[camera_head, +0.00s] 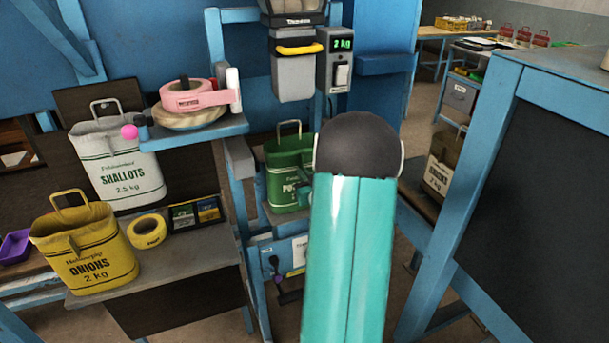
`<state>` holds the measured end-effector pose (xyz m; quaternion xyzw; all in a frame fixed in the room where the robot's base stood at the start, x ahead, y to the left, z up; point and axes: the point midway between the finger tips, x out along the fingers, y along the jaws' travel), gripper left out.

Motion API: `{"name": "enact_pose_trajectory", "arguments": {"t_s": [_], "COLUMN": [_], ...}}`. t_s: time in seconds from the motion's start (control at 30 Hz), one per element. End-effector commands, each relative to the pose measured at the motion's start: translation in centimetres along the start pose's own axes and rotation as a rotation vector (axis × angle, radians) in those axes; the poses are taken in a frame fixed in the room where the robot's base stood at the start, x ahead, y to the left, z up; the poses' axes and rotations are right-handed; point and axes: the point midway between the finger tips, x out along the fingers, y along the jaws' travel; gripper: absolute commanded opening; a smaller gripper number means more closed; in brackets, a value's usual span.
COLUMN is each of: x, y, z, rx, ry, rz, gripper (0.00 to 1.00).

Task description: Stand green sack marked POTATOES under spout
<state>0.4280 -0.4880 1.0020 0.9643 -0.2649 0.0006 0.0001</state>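A green sack (284,160) with a raised handle and white lettering, of which only the first letters "PO" show, stands upright on a low platform at the centre. My teal arm with its dark round joint covers its right side. The grey spout (293,80) with a yellow handle hangs above the sack in the picture. I cannot tell how exactly the two line up in depth.
A white SHALLOTS sack (118,165) and a yellow ONIONS sack (85,245) stand on the left bench. A display (341,45) reads about 2 kg. Blue posts flank the platform; a dark-panelled frame (545,190) blocks the right.

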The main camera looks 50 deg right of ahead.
Motion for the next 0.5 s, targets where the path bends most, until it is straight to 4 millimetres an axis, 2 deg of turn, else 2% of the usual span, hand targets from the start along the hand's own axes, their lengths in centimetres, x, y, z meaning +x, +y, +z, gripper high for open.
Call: {"name": "enact_pose_trajectory", "arguments": {"t_s": [0.03, 0.13, 0.5], "x": [0.01, 0.00, -0.17], "y": [-0.01, -0.01, -0.01], "z": [0.08, 0.04, -0.34], "rx": [0.000, 0.000, -0.001], "ry": [0.000, 0.000, 0.001], "rz": [0.000, 0.000, 0.000], "gripper": [0.08, 0.26, 0.26]}}
